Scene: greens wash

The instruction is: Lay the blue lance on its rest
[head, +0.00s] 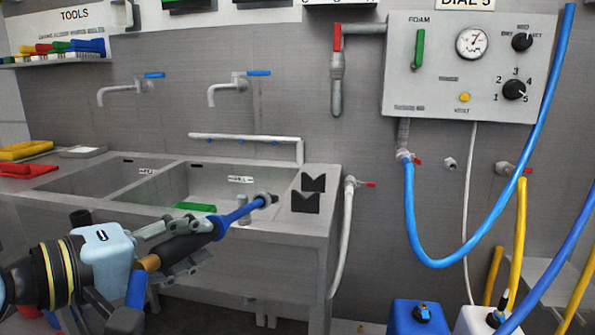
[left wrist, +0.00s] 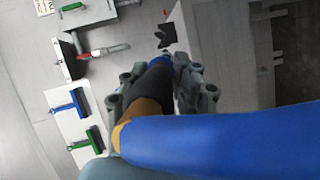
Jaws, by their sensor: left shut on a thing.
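The blue lance (head: 240,212) has a dark grip, an orange collar and a thin blue tube ending in a dark nozzle. My left gripper (head: 188,243) is shut around its dark grip and holds it in the air in front of the sinks, tilted up to the right. The nozzle end appears near the left side of the rest (head: 305,203), two black V-notched blocks on the sink's right end. In the left wrist view the lance's grip (left wrist: 150,92) lies between the fingers, with the rest (left wrist: 165,37) beyond. My right gripper is not in view.
Two sink basins (head: 110,178) lie behind the lance, with a green item (head: 194,207) in one. A grey foam panel (head: 470,65) hangs on the wall. A blue hose (head: 437,264) loops down at the right. Blue and white canisters (head: 420,318) stand low at the front right.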

